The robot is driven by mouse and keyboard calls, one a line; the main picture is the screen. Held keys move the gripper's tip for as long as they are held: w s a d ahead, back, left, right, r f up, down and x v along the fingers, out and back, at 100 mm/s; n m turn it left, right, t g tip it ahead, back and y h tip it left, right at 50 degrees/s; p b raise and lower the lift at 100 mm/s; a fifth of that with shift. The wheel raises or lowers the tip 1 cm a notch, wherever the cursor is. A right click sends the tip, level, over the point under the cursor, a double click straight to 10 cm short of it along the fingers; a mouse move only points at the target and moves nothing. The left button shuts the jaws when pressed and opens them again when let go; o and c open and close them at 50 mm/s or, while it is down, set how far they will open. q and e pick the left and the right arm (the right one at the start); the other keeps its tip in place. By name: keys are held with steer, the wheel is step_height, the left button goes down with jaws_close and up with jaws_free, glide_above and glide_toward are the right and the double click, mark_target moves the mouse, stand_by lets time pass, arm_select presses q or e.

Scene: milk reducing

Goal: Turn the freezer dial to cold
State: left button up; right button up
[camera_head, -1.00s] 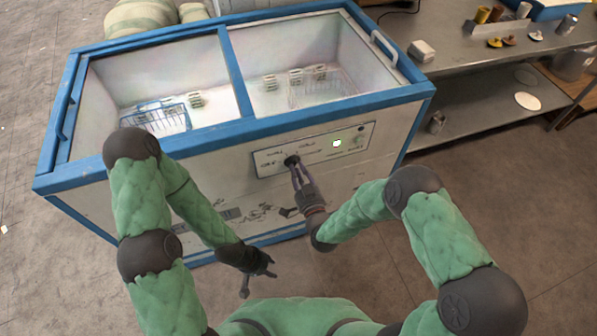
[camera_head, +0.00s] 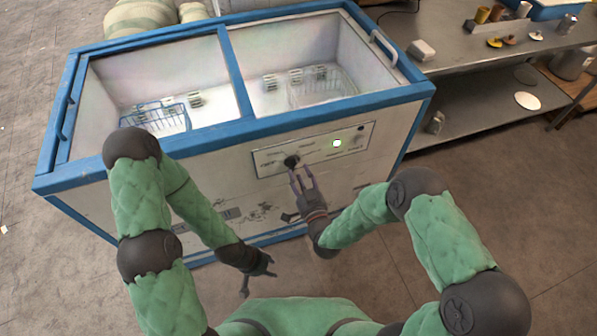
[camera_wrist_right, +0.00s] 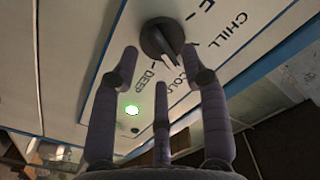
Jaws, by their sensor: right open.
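The freezer dial (camera_head: 291,161) is a black round knob on the white panel at the front of the freezer (camera_head: 215,175). In the right wrist view the dial (camera_wrist_right: 160,40) has its pale pointer facing down and right, toward the lettering COLD. CHILL lies to its right and DEEP below it. My right gripper (camera_head: 301,174) is open just in front of and below the dial. In the wrist view its spread fingers (camera_wrist_right: 162,62) hold nothing and appear clear of the knob. My left gripper (camera_head: 259,275) hangs low in front of the freezer, fingers spread and empty.
A green light (camera_head: 337,143) glows on the panel right of the dial. Wire baskets (camera_head: 155,115) sit inside the freezer. A metal table (camera_head: 470,60) with containers and a lower shelf stands at the right. The floor at the right front is clear.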

steer(key=v, duration=1)
steer(key=shift+d, duration=0.1)
steer(key=d+f+g+h+p, duration=0.2)
steer(key=d+f+g+p, duration=0.15)
steer(key=f+g, duration=0.55)
steer(key=s+d+f+g+p, duration=0.1)
steer(key=s+f+g, duration=0.1)
steer(key=s+g, duration=0.2)
steer(key=s+d+f+m+g+p, duration=0.1)
steer(key=s+f+g, duration=0.1)
steer(key=s, duration=0.7)
steer(key=shift+s+f+g, duration=0.2)
steer(key=shift+f+g, duration=0.15)
steer(key=shift+g, duration=0.55)
